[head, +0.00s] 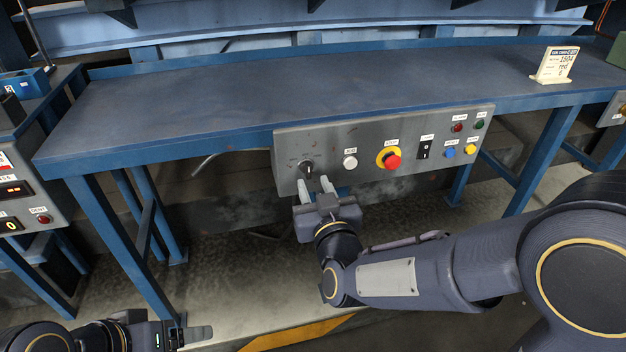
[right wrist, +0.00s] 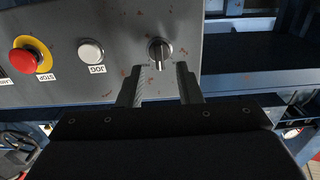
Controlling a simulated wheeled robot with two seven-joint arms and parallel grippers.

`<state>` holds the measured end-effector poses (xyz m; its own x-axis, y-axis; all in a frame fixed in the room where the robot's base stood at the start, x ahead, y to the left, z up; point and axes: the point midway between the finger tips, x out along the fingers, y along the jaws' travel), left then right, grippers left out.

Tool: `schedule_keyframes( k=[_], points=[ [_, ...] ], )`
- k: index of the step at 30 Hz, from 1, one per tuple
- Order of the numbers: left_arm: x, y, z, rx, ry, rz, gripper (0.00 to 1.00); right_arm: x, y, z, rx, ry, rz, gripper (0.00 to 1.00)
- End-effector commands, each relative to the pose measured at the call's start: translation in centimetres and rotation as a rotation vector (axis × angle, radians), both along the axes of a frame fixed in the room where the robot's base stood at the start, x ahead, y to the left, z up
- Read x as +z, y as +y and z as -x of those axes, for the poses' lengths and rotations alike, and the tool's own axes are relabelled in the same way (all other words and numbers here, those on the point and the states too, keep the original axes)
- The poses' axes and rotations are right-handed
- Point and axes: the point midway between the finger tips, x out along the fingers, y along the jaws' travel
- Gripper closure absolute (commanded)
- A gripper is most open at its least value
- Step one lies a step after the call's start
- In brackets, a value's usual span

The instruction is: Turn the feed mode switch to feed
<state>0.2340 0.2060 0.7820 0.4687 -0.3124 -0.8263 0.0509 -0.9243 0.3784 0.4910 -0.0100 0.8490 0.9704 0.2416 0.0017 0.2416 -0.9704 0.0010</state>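The feed mode switch (head: 306,166) is a small dark rotary knob at the left end of the grey control panel (head: 330,140). Its position labels are too small to read. In the right wrist view the knob (right wrist: 159,50) shows a pale bar roughly upright in the picture. My right gripper (head: 315,184) is open just in front of the panel. In the right wrist view its fingertips (right wrist: 160,68) stand apart on either side of the knob's lower end, with no clear contact. My left gripper (head: 198,335) is low at the bottom left, far from the panel; its opening is unclear.
The blue table (head: 250,95) above is mostly bare, with a sign card (head: 555,65) at right.

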Motion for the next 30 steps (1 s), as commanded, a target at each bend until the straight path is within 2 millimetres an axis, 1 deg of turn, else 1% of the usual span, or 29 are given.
schedule_keyframes(
  k=[1, 3, 7, 12, 18, 20, 25, 30],
  points=[
    [-0.1, 0.0, 0.0, 0.0, 0.0, 0.0, 0.24, -0.1, 0.2, -0.9, -0.003, 0.0, 0.001, 0.68],
    [-0.2, 0.0, 0.0, 0.0, 0.0, 0.0, 0.24, -0.1, 0.4, -1.9, -0.002, 0.0, 0.002, 0.68],
    [-0.3, 0.0, 0.0, 0.0, 0.0, 0.0, 0.24, -0.1, 0.8, -3.4, -0.001, 0.001, 0.0, 0.68],
    [-0.3, 0.0, 0.0, 0.0, 0.0, 0.0, 0.24, 0.0, 1.0, -4.1, 0.0, 0.002, 0.0, 0.68],
    [-0.3, 0.0, 0.0, 0.0, 0.0, 0.0, 0.24, 0.0, 1.0, -4.1, 0.0, 0.002, 0.0, 0.68],
    [-0.3, 0.0, 0.0, 0.0, 0.0, 0.0, 0.24, 0.0, 1.0, -4.1, 0.0, 0.002, 0.0, 0.75],
    [-0.3, 0.0, 0.0, 0.0, 0.0, 0.0, 0.24, 0.0, 1.0, -4.1, 0.0, 0.002, 0.0, 0.97],
    [-0.5, 0.0, 0.0, 0.0, 0.0, 0.0, 0.24, -0.1, 1.0, -4.1, 0.0, 0.004, -0.009, 0.97]
  ],
)
